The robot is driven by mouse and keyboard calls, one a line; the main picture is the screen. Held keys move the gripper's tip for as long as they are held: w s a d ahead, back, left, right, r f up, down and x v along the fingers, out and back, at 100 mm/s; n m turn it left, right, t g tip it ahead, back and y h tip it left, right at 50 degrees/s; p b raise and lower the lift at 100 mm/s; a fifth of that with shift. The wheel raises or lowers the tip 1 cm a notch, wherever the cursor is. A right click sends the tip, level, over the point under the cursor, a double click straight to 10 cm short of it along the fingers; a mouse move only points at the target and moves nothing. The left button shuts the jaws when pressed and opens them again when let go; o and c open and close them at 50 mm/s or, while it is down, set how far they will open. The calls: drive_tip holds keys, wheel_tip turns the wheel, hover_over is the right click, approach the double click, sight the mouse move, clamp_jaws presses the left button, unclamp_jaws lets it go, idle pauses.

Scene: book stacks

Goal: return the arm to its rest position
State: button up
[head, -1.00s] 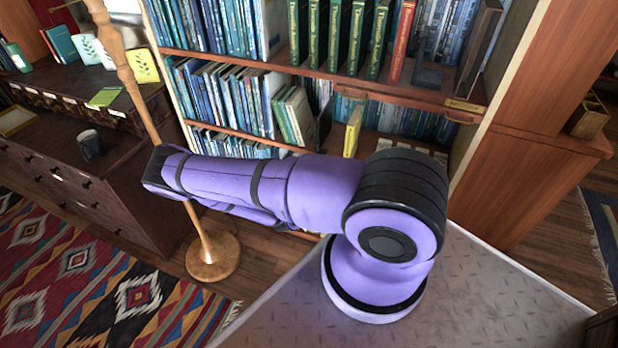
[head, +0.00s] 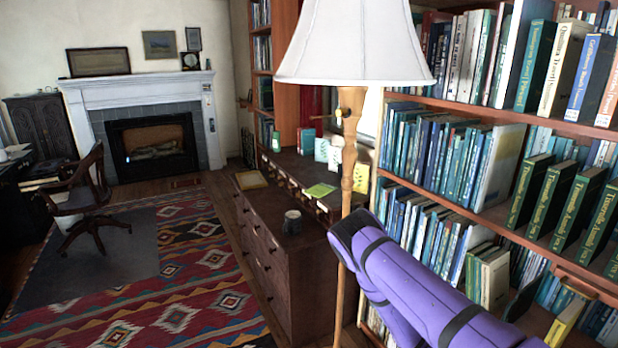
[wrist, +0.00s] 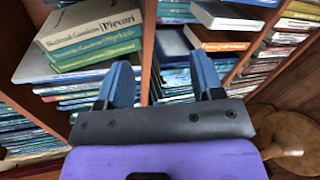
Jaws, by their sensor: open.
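My gripper (wrist: 162,82) shows in the wrist view with its two blue-grey fingers spread apart and nothing between them. Beyond the fingers are shelves of books, and the fingers look clear of them, though the exact gap is hard to judge. In the head view my purple arm reaches up from the lower right, folded in front of the bookcase (head: 470,106). The gripper itself is not visible in the head view.
A floor lamp (head: 352,45) stands close to my arm's elbow. A dark low cabinet (head: 262,235) with a mug (head: 292,222) on top is to its left. A patterned rug (head: 185,290) and open floor lie left. A round wooden base (wrist: 290,140) is at right in the wrist view.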

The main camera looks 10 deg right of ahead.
drive_tip(key=w+a+r+m+y, duration=0.3)
drive_tip(key=w+a+r+y, duration=0.15)
drive_tip(key=r, duration=0.35)
drive_tip(key=w+a+r+m+y, duration=0.2)
drive_tip(key=w+a+r+y, duration=0.1)
drive_tip(key=w+a+r, duration=0.4)
drive_tip(key=s+a+r+m+y, duration=0.1)
drive_tip(key=s+a+r+y, duration=0.15)
drive_tip(key=r, duration=0.75)
drive_tip(key=s+a+r+m+y, duration=0.1)
drive_tip(key=a+r+y, duration=0.25)
drive_tip(key=r, duration=0.65)
drive_tip(key=s+a+r+y, duration=0.1)
drive_tip(key=s+a+r, duration=0.1)
drive_tip(key=s+r, duration=0.6)
drive_tip(key=s+a+r+y, duration=0.1)
drive_tip(key=s+a+r, duration=0.2)
drive_tip(key=s+r, duration=0.55)
drive_tip(key=s+r+h, duration=0.1)
drive_tip(key=s+r, duration=0.3)
drive_tip(key=s, duration=0.5)
drive_tip(key=s+d+r, duration=0.1)
drive_tip(key=s+r, duration=0.3)
drive_tip(key=s, duration=0.5)
drive_tip(key=shift+s+d+m+h, duration=0.3)
drive_tip(key=shift+m+h, duration=0.05)
drive_tip(key=shift+m, duration=0.05)
